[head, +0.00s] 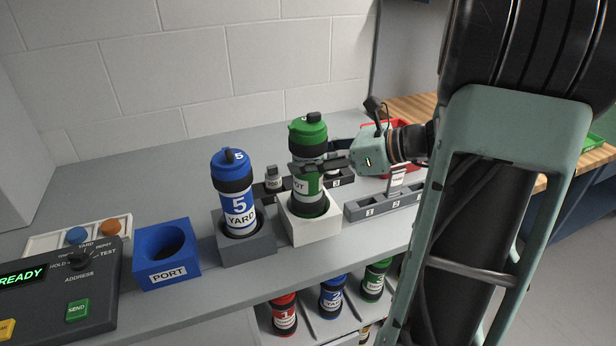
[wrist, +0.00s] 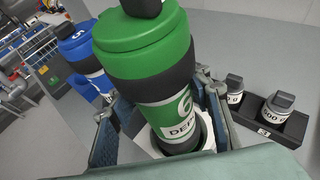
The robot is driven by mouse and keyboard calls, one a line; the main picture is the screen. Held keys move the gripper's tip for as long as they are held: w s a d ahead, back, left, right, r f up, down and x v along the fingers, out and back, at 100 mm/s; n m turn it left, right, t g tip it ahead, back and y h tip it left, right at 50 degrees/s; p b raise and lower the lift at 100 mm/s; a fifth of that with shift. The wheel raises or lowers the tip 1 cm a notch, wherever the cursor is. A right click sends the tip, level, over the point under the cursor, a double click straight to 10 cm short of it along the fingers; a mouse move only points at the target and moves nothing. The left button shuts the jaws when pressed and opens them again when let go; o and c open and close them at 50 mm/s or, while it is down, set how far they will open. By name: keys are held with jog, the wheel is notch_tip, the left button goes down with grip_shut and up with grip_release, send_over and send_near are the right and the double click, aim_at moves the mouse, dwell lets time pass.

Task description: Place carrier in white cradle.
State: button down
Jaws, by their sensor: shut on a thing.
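The green carrier (head: 309,133), with a black collar and a white label, stands upright in the white cradle (head: 315,232). Its lower end is inside the cradle's round opening. My gripper (head: 322,168) reaches in from the right and is shut on the carrier's middle. In the wrist view the carrier (wrist: 150,45) fills the centre between the two fingers (wrist: 165,115). Its label reads "DEP" in part, and the rest is hidden. The white cradle (wrist: 203,135) shows around the carrier's base. I cannot tell whether the carrier rests fully on the cradle's bottom.
A blue carrier (head: 235,190) marked 5 YARD stands in a grey cradle (head: 248,253) just left. An empty blue PORT cradle (head: 167,275) and a control box reading READY (head: 65,290) lie farther left.

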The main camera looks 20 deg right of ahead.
jog(key=shift+f, duration=1.75)
jog(key=shift+f+b, duration=0.1)
jog(key=shift+b, duration=0.25)
jog(key=c, duration=1)
grip_release()
jog(key=shift+f, duration=0.1)
jog(key=shift+c, duration=0.2)
jog(key=shift+r, duration=0.3)
jog(key=p+v, duration=0.1)
jog(key=v, duration=1.1)
jog(key=shift+a+f, duration=0.1)
jog(key=shift+f, duration=0.05)
